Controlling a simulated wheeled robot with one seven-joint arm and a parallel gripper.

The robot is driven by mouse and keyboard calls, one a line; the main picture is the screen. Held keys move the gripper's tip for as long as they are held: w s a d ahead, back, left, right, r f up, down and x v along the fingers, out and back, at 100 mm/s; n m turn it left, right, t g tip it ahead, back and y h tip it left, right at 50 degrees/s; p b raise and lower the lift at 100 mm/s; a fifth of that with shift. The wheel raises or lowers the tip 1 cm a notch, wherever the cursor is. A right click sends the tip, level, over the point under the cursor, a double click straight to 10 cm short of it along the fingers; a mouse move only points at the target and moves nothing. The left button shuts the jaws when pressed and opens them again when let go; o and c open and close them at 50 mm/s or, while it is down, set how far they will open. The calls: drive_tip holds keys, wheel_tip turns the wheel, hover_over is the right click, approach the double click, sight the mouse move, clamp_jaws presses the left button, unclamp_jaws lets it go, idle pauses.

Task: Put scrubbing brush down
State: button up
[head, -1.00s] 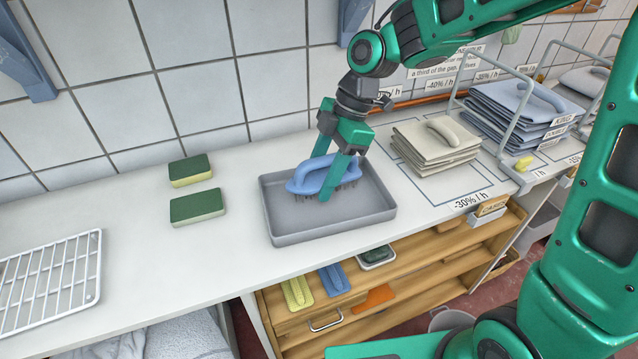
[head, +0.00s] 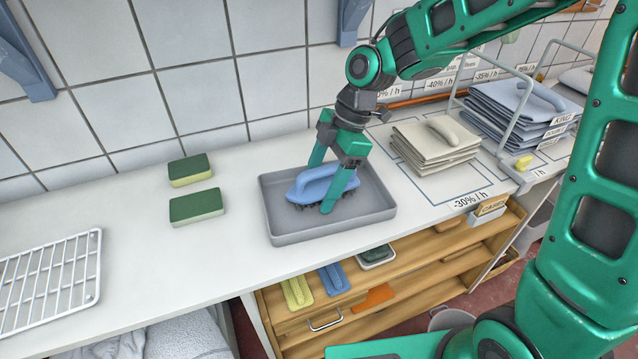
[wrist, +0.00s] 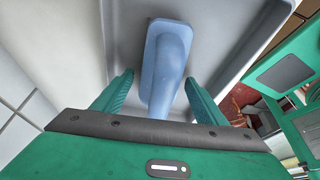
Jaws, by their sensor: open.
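The blue scrubbing brush (head: 326,186) rests in the grey tray (head: 290,238) on the counter, bristles down and handle up. In the wrist view, the brush (wrist: 168,62) lies between my two fingers with a gap on each side. My gripper (head: 322,190) is open around the brush handle, its fingers reaching down into the tray. The near finger covers part of the brush in the head view. The tray (wrist: 124,40) also shows in the wrist view.
Two green and yellow sponges (head: 196,205) lie left of the tray. A white wire rack (head: 50,282) is at the far left. Folded beige cloths (head: 435,149) stand to the right. Shelves below hold a yellow brush (head: 297,292) and another blue brush (head: 334,279).

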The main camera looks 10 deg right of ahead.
drive_tip(key=v, duration=1.2)
drive_tip(key=s+d+f+m+t+h, duration=0.1)
drive_tip(key=s+d+m, duration=0.2)
drive_tip(key=d+m, duration=0.45)
drive_tip(key=s+d+f+m+t+h, duration=0.1)
drive_tip(key=s+d+m, duration=0.3)
drive_tip(key=d, duration=0.6)
drive_tip(key=s+d+f+m+h, duration=0.2)
drive_tip(key=s+d+f+m, duration=0.2)
drive_tip(key=s+d+m, duration=0.9)
drive_tip(key=s+m, duration=0.2)
drive_tip(key=m, duration=0.1)
drive_tip(key=shift+s+d+g, duration=0.15)
drive_tip(key=shift+g, duration=0.25)
drive_tip(key=shift+f, duration=0.1)
